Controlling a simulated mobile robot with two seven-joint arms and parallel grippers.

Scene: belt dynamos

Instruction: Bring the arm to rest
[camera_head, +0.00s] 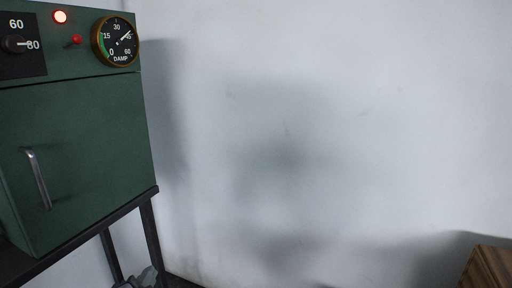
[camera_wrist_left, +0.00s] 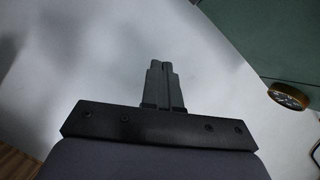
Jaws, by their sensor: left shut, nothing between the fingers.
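My left gripper (camera_wrist_left: 161,66) shows in the left wrist view, its two dark fingers together with nothing between them. It points at a plain pale wall and touches nothing that I can see. In the head view, only a small grey shape (camera_head: 142,278) shows at the bottom, behind the stand's leg; I cannot tell which part it is. My right gripper is in neither view.
A green cabinet (camera_head: 80,150) with a bar handle (camera_head: 38,178) stands at the left on a dark stand (camera_head: 150,235). It carries a DAMP gauge (camera_head: 115,42), a red toggle (camera_head: 74,40), a lit lamp (camera_head: 60,17) and a knob (camera_head: 15,44). A wooden box (camera_head: 488,268) is at lower right.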

